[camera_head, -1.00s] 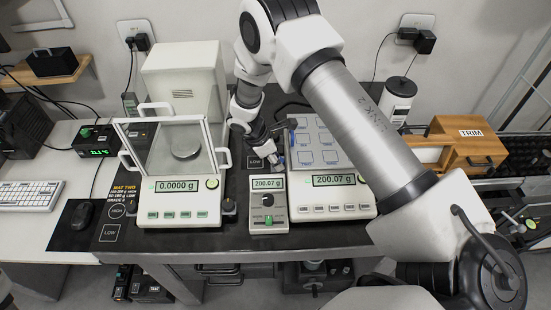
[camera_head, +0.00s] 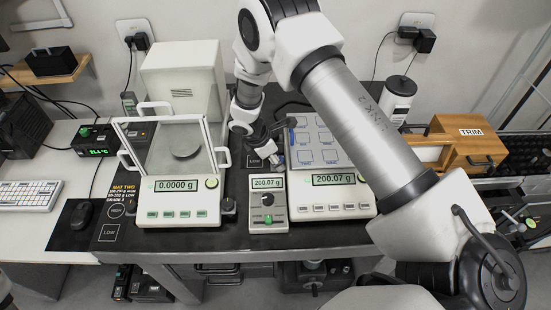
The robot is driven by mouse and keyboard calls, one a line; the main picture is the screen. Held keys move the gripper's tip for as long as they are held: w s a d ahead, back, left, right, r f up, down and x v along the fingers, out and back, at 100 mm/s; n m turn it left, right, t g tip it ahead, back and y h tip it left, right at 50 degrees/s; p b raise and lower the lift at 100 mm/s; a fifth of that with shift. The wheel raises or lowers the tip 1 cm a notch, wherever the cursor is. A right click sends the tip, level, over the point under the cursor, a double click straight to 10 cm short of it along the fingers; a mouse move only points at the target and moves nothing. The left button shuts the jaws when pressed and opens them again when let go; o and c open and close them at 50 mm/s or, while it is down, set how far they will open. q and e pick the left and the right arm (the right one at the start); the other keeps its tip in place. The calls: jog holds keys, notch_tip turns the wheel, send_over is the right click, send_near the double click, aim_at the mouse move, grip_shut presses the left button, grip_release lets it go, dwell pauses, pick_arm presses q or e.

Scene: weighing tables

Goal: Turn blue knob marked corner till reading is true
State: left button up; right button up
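The right-hand balance (camera_head: 345,207) reads 200.07 g, and its flat grey top plate (camera_head: 326,150) has several blue square outlines. A small grey box (camera_head: 268,219) in front of the plate's left side also reads 200.07 g and has a dark round knob and a green control. A small blue part (camera_head: 292,136) shows by the plate's left edge; I cannot tell whether it is the corner knob, and no mark is readable. My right gripper (camera_head: 277,157) points down at that edge, too small and dark to tell open from shut. My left gripper is not in view.
A glass-shielded balance (camera_head: 180,215) on the left reads 0.0000 g. A wooden box labelled TRIM (camera_head: 471,150) and a white canister (camera_head: 396,98) stand at the right. My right arm crosses above the right-hand balance.

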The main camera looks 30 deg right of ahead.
jog(key=v, duration=1.2)
jog(key=shift+w, duration=0.1)
